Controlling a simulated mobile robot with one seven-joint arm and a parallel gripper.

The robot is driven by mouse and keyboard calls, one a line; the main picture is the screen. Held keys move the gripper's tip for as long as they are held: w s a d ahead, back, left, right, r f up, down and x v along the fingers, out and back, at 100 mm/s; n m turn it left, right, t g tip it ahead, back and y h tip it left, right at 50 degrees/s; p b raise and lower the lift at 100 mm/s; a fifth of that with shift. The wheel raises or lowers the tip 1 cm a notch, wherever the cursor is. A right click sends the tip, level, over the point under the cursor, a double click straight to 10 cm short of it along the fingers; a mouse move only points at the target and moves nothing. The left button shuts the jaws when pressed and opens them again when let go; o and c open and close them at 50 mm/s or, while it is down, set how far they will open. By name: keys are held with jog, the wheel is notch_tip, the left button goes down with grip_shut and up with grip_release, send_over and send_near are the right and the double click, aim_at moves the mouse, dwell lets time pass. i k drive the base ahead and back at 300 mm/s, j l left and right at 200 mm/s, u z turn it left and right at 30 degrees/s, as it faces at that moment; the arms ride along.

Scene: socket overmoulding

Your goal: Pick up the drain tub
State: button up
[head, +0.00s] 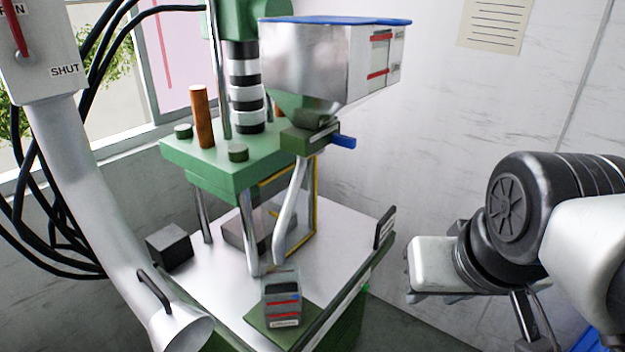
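A small grey tub (281,299) with red stripes, a dark opening or window and a small label stands on a green pad (258,327) at the front corner of the machine table. I take it to be the drain tub; its label is too small to read. A metal chute (292,210) runs down from the hopper and ends behind and above the tub. My gripper (417,273) is at the right, beyond the table's edge and clear of the tub. Its fingers are not clearly visible, and nothing is clearly seen in it.
A green press (235,160) and a metal hopper (315,60) stand over the white table (335,235). A dark handle (384,227) rises at the table's right edge. A dark block (169,247) sits at left. A pale pipe (85,190) and black cables fill the left side.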

aim_at(281, 296)
jog(key=k+u, duration=0.1)
jog(key=u, duration=0.25)
jog(key=k+u, duration=0.1)
jog(key=u, duration=0.25)
jog(key=k+j+u, duration=0.1)
jog(key=u, duration=0.3)
jog(key=l+u, duration=0.15)
jog(key=u, duration=0.25)
jog(key=l+u, duration=0.15)
jog(key=u, duration=0.25)
jog(key=l+u, duration=0.2)
jog(key=u, duration=0.25)
jog(key=k+l, duration=0.15)
jog(key=l, duration=0.15)
